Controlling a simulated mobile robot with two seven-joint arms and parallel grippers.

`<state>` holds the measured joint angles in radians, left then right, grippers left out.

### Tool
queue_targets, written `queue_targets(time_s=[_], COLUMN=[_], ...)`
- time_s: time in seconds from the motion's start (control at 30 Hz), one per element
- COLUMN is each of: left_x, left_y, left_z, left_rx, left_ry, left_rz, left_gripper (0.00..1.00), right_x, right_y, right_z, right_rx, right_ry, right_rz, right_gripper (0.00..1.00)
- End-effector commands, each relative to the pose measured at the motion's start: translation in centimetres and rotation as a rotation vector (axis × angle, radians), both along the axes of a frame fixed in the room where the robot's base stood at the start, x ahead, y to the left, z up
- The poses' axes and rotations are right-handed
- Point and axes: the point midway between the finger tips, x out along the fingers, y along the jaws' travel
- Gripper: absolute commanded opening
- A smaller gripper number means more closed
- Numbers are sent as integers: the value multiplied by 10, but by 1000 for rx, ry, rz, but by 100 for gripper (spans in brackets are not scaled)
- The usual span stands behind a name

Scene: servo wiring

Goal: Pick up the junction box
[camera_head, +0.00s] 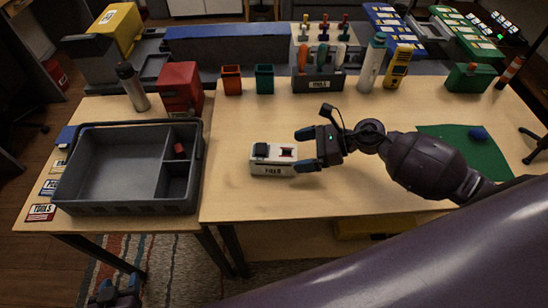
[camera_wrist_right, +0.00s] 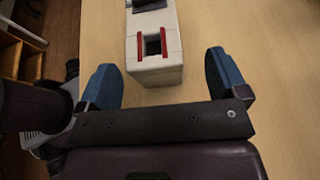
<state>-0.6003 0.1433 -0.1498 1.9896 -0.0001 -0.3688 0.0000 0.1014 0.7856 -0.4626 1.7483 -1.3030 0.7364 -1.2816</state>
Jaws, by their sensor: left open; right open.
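A white box with a dark top and red strips, which I take to be the junction box (camera_head: 273,169), lies on the wooden table; its label is too small to read surely. My right gripper (camera_head: 304,150) is open at the box's right end, fingers pointing left. In the right wrist view the near end of the box (camera_wrist_right: 154,72) reaches between the open blue fingertips (camera_wrist_right: 162,62), with a gap on each side. No contact is visible. My left gripper (camera_head: 118,285) is open and empty, low at the bottom left, below the table's front edge.
A grey divided tray (camera_head: 125,207) with a small red item stands left of the box. Behind are orange and teal bins (camera_head: 264,79), a screwdriver rack (camera_head: 318,82) and bottles. A green mat (camera_head: 490,160) lies right. The table around the box is clear.

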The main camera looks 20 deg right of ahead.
Motion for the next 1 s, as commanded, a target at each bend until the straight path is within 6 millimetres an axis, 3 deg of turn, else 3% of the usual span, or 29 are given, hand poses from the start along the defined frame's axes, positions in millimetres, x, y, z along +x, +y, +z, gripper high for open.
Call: queue_targets(time_s=[0.3, 0.67, 1.0], left_x=[2, 2, 1], left_y=[-1, -1, 0], left_z=[15, 15, 15], left_rx=[-3, -3, -1], left_ry=[-9, -8, -6], left_rz=[1, 1, 0], left_gripper=[55, 55, 55], right_x=[9, 11, 11], right_y=[38, 43, 43], right_z=[-12, -16, -16], right_rx=[2, 0, 0], right_ry=[0, 1, 1], right_rz=[-1, -1, -1], right_gripper=[92, 90, 38])
